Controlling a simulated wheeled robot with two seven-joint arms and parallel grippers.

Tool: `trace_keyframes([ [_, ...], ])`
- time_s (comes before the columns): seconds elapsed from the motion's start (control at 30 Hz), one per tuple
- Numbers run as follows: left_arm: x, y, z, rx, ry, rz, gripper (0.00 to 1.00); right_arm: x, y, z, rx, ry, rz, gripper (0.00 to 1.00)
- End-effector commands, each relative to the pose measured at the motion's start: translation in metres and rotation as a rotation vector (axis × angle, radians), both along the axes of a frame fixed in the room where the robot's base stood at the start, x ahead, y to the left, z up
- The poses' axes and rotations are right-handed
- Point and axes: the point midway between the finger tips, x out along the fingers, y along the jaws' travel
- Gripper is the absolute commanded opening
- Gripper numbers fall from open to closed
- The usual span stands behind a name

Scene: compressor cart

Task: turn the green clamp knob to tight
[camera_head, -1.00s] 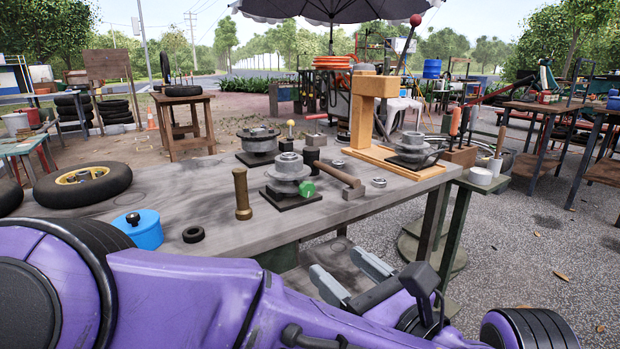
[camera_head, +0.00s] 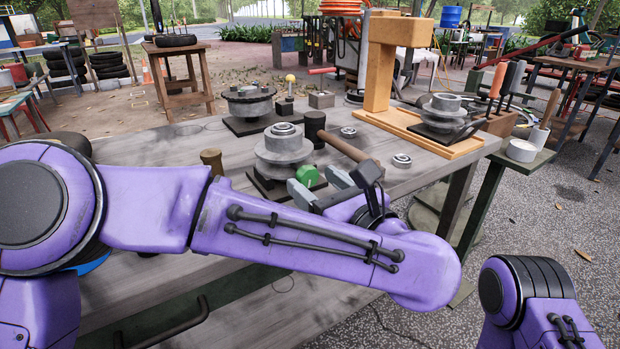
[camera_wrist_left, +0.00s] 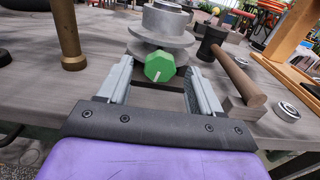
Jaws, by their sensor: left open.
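The green clamp knob (camera_head: 307,175) sits on the front of a grey metal clamp body (camera_head: 284,150) on a dark base plate. My left gripper (camera_head: 320,186) is open at the front of the knob. In the left wrist view the knob (camera_wrist_left: 159,66) lies between the two grey fingers, near their tips, with a gap on each side. A white mark shows on the knob's face. My right gripper is not in view; a purple arm part shows at the lower right.
A hammer (camera_head: 345,148) lies just right of the clamp. A brass cylinder (camera_head: 212,160) stands to the left, partly behind my arm. A wooden press stand (camera_head: 381,75) and another metal assembly (camera_head: 249,101) are farther back.

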Motion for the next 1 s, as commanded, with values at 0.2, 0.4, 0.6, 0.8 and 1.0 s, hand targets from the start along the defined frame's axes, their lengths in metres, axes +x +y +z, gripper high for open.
trace_keyframes([
  [0.2,0.021,0.015,-0.001,-0.001,0.001,-0.001,0.65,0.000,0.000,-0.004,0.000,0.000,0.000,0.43],
  [0.4,0.023,0.016,0.000,0.001,-0.001,-0.002,0.65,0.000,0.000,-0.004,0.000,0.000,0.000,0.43],
  [0.6,0.023,0.015,0.000,0.000,0.000,-0.002,0.23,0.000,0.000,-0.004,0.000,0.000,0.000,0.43],
  [0.8,0.023,0.015,0.000,0.002,0.000,-0.002,0.09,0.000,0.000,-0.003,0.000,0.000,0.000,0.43],
  [1.0,0.022,0.015,0.002,0.034,0.023,-0.003,0.09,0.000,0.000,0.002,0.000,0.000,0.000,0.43],
])
